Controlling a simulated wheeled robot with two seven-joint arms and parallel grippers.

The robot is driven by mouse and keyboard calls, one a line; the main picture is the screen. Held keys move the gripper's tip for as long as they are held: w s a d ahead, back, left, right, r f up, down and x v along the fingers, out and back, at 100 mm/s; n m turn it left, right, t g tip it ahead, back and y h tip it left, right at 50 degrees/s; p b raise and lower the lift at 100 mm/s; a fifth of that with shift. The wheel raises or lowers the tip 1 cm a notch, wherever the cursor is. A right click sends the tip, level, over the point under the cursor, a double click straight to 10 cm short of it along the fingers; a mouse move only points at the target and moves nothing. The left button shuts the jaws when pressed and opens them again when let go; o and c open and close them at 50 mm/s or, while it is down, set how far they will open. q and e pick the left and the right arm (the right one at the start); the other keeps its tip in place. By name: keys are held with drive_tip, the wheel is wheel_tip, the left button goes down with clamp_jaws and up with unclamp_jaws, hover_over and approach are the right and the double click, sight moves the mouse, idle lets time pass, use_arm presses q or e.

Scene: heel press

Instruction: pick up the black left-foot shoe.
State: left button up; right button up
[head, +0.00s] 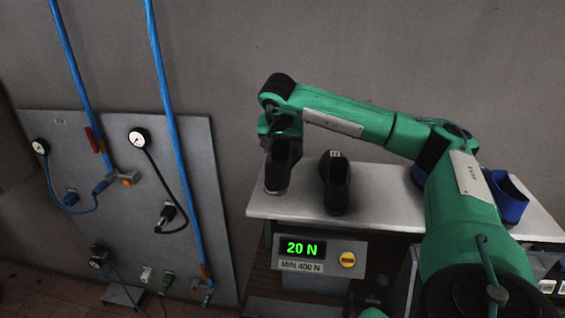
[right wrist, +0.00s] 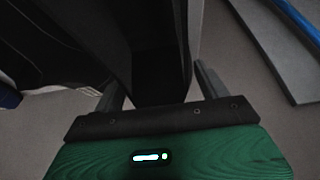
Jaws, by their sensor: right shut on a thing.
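A black shoe (head: 281,172) is at the left end of the white shelf (head: 395,205), under my right gripper (head: 280,130). The gripper is shut on the upper edge of this shoe, whose dark surface (right wrist: 160,60) fills the gap between the fingers in the right wrist view. I cannot tell whether its sole touches the shelf. A second black shoe (head: 337,186) with a small pale label stands just to its right, apart from the gripper. I cannot tell which foot either shoe is for. My left gripper is not in view.
A box below the shelf has a green display (head: 302,248) reading 20 N, above "MIN 400 N". A grey panel (head: 125,200) with gauges, hoses and blue pipes stands at left.

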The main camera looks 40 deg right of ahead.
wheel_tip(320, 180, up, 15)
drive_tip(key=b, duration=0.2)
drive_tip(key=shift+r+b, duration=0.2)
drive_tip(key=shift+b, duration=0.1)
